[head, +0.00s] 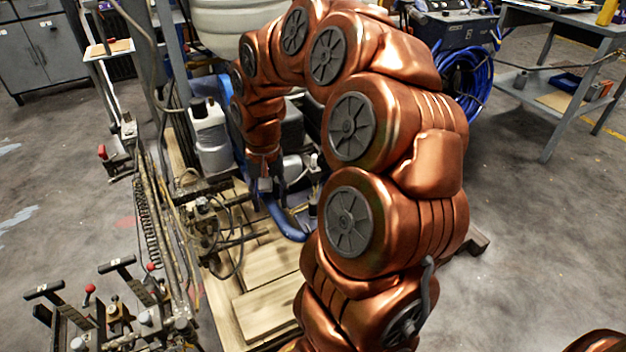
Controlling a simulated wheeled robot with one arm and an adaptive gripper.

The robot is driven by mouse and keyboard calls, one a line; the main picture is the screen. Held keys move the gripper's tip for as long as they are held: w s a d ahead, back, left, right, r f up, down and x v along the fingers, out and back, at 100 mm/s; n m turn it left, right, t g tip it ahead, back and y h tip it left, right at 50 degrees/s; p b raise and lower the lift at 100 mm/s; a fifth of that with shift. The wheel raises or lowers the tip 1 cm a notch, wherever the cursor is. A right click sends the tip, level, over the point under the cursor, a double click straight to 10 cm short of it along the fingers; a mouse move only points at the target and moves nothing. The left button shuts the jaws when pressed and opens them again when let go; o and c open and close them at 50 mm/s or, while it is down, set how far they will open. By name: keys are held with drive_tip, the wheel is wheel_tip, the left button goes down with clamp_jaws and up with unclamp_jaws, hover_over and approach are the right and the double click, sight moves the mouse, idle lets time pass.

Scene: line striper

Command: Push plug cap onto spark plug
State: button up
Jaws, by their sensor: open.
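My copper arm arches over the line striper, and my gripper (265,184) points down beside the engine area. The gripper is small and partly hidden in this view; it is open, and I see nothing clearly held in it. Small pale and dark engine parts (292,168) lie just right of the gripper. I cannot make out the spark plug or the plug cap among them. My arm hides much of the engine's right side.
The striper stands on a wooden pallet (268,306). A grey-white jug (210,138) stands left of my gripper. A blue hose (284,222) curves below it. Handlebars, levers and cables (150,230) crowd the left. A grey workbench (572,80) stands at the far right, with open floor before it.

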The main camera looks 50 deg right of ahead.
drive_tip(key=w+d+f+m, duration=0.3)
drive_tip(key=d, duration=0.5)
drive_tip(key=m+b, duration=0.1)
drive_tip(key=m, duration=0.2)
hover_over(313, 201)
wheel_tip(313, 201, down, 3)
drive_tip(key=shift+s+r+t+h, duration=0.1)
drive_tip(key=shift+r+t+h, duration=0.05)
drive_tip(key=shift+t+h, duration=0.2)
drive_tip(key=shift+f+b, duration=2.05)
drive_tip(key=shift+f, duration=2.85)
clamp_jaws()
drive_tip(key=shift+r+p, duration=0.45)
drive_tip(key=shift+r, duration=0.35)
drive_tip(key=shift+r+p, duration=0.75)
drive_tip(key=shift+r, duration=1.15)
